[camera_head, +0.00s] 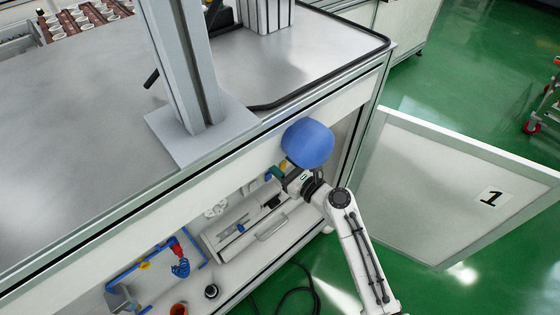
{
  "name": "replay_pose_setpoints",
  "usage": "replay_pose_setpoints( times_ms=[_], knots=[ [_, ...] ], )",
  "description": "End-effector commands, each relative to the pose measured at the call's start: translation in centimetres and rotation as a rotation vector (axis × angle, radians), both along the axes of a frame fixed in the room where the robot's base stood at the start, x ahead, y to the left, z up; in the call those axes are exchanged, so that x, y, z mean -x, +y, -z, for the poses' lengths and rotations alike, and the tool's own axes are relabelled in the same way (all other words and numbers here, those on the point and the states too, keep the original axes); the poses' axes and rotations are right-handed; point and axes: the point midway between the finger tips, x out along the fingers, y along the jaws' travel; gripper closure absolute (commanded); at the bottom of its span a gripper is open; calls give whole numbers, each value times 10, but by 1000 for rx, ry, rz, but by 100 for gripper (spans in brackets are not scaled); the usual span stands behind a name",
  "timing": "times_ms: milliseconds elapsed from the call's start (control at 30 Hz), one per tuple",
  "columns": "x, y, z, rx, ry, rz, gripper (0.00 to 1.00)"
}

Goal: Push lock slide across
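My gripper (284,176) reaches into the open bay under the worktop, at the bay's right part. It is small and dark here, and I cannot tell whether its fingers are open or shut. A small yellow and teal-green part (277,172) shows right at the gripper's tip; I cannot tell whether they touch. It may be the lock slide, but its shape is too small and partly hidden to be sure. A blue rounded shape above the gripper covers part of the bay's upper edge.
A grey box with a handle (272,228) lies below the gripper. Blue piping (152,260) with a red fitting (176,247) is at the bay's left. The panel door marked 1 (450,185) stands open at the right.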

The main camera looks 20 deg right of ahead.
Motion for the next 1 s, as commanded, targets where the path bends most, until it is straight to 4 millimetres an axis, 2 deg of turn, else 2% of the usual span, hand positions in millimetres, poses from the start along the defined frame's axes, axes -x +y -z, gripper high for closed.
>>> replay_pose_setpoints(
  times_ms=[167, 633, 1000],
  knots=[
    [0, 0, 0, 0, 0, 0, 54],
    [0, 0, 0, 0, 0, 0, 99],
    [0, 0, 0, 0, 0, 0, 100]
  ],
)
